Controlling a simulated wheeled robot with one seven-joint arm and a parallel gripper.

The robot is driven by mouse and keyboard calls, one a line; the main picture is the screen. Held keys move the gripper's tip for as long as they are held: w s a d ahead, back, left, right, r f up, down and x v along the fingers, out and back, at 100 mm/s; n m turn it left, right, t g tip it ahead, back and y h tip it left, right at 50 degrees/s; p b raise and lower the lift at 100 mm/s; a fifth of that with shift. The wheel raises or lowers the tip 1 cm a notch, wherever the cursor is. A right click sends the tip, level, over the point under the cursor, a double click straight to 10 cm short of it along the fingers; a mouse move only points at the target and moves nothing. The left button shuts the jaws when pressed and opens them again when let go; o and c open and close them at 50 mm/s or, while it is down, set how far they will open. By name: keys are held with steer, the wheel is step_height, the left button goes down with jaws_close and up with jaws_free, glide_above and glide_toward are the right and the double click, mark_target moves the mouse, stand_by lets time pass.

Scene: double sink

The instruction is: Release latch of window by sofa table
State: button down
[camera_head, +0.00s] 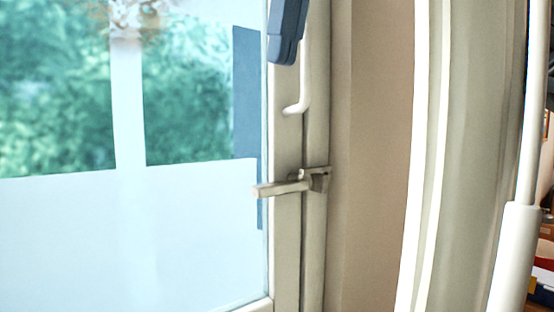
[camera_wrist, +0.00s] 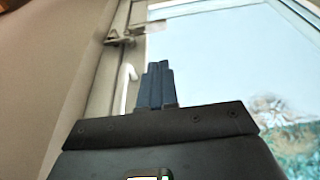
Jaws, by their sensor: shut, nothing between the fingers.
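The window latch (camera_head: 290,186) is a grey metal lever on the window's right frame in the head view. Its lever points left over the glass, roughly level. In the wrist view the latch (camera_wrist: 120,38) is at the upper left. My gripper (camera_head: 283,60) shows only its blue-grey fingers at the top of the head view, above the latch and apart from it. In the wrist view my gripper's fingers (camera_wrist: 157,66) are pressed together and empty. A thin white hooked bar (camera_head: 300,100) runs down the frame between the fingers and the latch; it also shows in the wrist view (camera_wrist: 127,85).
The window glass (camera_head: 80,230) fills the left of the head view, with green foliage behind its upper part. A beige wall strip (camera_head: 375,150) stands right of the frame. A white pole (camera_head: 517,245) rises at the far right. The space around the latch lever looks clear.

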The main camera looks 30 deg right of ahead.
glide_toward(265, 185)
steer(key=x, duration=0.5)
steer(key=shift+w+d+p, duration=0.1)
steer(key=shift+w+p, duration=0.1)
steer(key=shift+p, duration=0.1)
steer(key=shift+f, duration=0.75)
